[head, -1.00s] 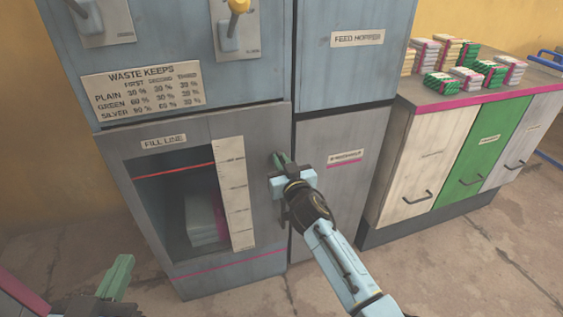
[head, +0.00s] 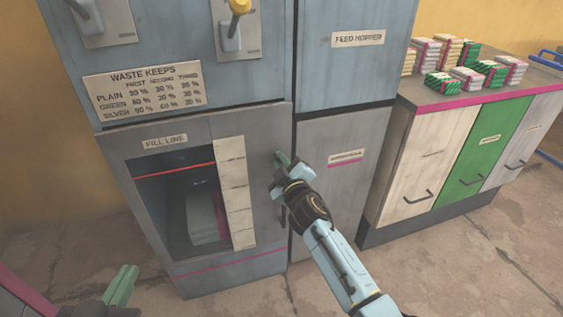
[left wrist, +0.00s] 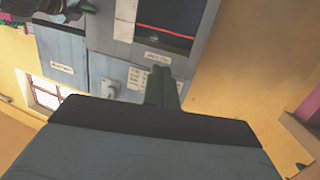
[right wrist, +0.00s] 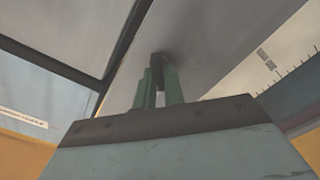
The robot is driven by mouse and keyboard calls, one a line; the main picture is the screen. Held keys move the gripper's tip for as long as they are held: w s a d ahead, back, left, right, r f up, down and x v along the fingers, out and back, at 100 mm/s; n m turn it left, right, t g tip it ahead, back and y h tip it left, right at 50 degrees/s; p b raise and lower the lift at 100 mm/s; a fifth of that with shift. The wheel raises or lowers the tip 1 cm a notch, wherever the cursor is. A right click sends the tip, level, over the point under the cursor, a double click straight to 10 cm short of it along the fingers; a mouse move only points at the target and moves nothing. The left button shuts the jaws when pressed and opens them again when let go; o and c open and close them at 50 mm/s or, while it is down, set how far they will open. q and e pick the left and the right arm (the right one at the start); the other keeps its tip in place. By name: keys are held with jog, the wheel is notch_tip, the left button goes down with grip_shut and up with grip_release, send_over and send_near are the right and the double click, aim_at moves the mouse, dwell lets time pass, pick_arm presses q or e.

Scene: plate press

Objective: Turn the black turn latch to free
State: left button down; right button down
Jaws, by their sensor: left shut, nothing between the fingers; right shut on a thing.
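My right gripper (head: 281,158) is at the right edge of the grey front door (head: 190,268), beside the glazed window. In the right wrist view its green fingers (right wrist: 159,80) are shut on a small dark piece, the black turn latch (right wrist: 158,62), against the grey door face. In the head view the latch is mostly hidden by the gripper, so its exact angle is hard to tell. My left gripper (head: 125,280) is shut and empty at the lower left, away from the press. It also shows in the left wrist view (left wrist: 163,78).
A dark vertical handle (head: 283,216) sits below the right gripper on the door edge. White stacked plates (head: 203,217) show behind the window. To the right stands a cabinet (head: 425,165) with drawers and several wrapped bundles on top. The floor in front is clear.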

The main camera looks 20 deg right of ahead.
jog(key=n, duration=0.6)
jog(key=shift+f+n, duration=0.1)
jog(key=shift+n, duration=0.3)
pick_arm(q)
jog(key=shift+w+d+r+t, duration=0.1)
jog(key=shift+w+r+t, duration=0.2)
jog(key=shift+r, duration=0.2)
pick_arm(e)
jog(key=shift+n, duration=0.9)
pick_arm(q)
jog(key=shift+s+f, duration=0.15)
jog(key=shift+s, duration=0.05)
pick_arm(e)
jog(key=c, duration=1.5)
grip_release()
pick_arm(q)
jog(key=shift+w, duration=0.1)
